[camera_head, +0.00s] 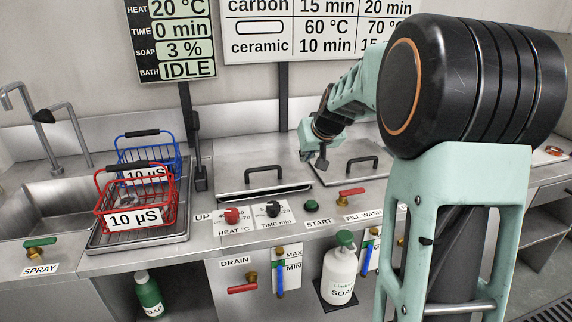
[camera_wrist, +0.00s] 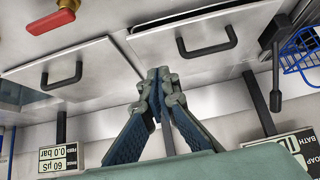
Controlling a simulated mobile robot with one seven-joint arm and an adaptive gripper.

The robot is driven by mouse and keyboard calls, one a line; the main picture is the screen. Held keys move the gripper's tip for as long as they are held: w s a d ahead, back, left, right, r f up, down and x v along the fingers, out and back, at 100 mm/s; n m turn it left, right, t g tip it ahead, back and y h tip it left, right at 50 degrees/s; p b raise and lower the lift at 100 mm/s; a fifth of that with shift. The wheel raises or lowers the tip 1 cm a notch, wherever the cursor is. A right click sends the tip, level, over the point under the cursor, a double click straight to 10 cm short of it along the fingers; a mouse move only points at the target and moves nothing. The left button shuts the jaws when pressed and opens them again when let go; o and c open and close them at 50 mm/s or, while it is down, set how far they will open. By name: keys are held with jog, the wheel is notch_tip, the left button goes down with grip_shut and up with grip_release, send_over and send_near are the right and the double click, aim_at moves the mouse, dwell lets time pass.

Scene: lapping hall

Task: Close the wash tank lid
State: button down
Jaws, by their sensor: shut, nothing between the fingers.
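Two steel lids with black handles lie side by side in the counter. The left lid (camera_head: 232,184), behind the heat and time knobs, has a dark gap along its front edge and looks slightly raised; it also shows at right in the wrist view (camera_wrist: 170,45). The right lid (camera_head: 335,176) looks flat in the head view and shows at left in the wrist view (camera_wrist: 95,70). No readable label marks which is the wash tank's. My gripper (camera_head: 318,162) is shut and empty above the counter, between the two handles; its fingertips (camera_wrist: 160,75) meet in the wrist view.
Red (camera_head: 168,206) and blue (camera_head: 178,148) wire baskets stand on a rack left of the lids. A black lever (camera_head: 197,150) stands beside the left lid. Knobs (camera_head: 232,216), a green start button (camera_head: 310,207) and red valve handles line the front. The display (camera_head: 170,35) reads BATH IDLE.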

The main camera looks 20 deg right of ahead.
send_over(299, 195)
jog(key=f, duration=0.5)
jog(key=f+b, duration=0.1)
jog(key=f, duration=0.2)
jog(key=shift+w, duration=0.35)
jog(key=shift+s+f, duration=0.1)
jog(key=shift+f, duration=0.75)
jog(key=shift+s+f, duration=0.1)
jog(key=shift+f, duration=0.8)
jog(key=shift+b, duration=0.35)
notch_tip(299, 195, down, 3)
jog(key=b, duration=0.2)
jog(key=shift+s+b, duration=0.15)
jog(key=shift+b, duration=0.25)
jog(key=shift+r, duration=0.2)
